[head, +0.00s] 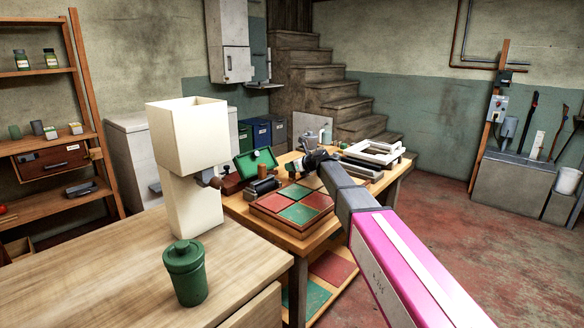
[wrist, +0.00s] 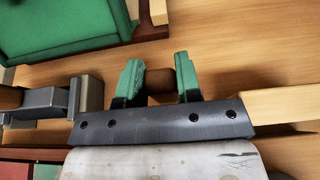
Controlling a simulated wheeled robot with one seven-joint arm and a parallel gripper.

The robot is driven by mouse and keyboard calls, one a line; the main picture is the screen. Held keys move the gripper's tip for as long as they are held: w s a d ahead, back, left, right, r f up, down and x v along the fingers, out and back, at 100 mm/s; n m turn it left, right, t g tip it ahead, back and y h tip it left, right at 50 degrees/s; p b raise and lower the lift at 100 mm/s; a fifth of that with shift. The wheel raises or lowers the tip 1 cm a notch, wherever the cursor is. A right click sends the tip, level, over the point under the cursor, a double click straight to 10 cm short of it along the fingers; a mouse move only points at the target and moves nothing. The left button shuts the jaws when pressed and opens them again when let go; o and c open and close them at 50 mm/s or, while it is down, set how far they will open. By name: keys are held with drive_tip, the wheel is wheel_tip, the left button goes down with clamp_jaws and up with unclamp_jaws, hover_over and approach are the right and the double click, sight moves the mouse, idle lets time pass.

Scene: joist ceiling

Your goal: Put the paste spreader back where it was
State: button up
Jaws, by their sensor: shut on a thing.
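My gripper (head: 308,161) is over the worktable near the middle of the head view, at the end of my pink and grey arm. In the wrist view its green fingers (wrist: 159,80) are closed on a brown round part of the paste spreader (wrist: 161,80). The rest of the spreader is hard to make out, and the grip is too small to read in the head view. Bare wooden tabletop shows around the fingers.
A tray of red and green tiles (head: 290,208), an open green case (head: 256,163) and a pale frame (head: 373,152) crowd the worktable (head: 268,240). A tall cream box shape (head: 188,138) and green jar (head: 185,274) stand nearer. Red floor is clear to the right.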

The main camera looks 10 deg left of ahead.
drive_tip(key=shift+f, duration=0.15)
drive_tip(key=o, duration=1)
drive_tip(key=shift+s+d+r, duration=0.1)
drive_tip(key=shift+d+r, duration=0.05)
drive_tip(key=shift+r, duration=0.1)
drive_tip(key=v, duration=1.1)
drive_tip(key=shift+s+d+r, duration=0.15)
drive_tip(key=shift+d, duration=0.1)
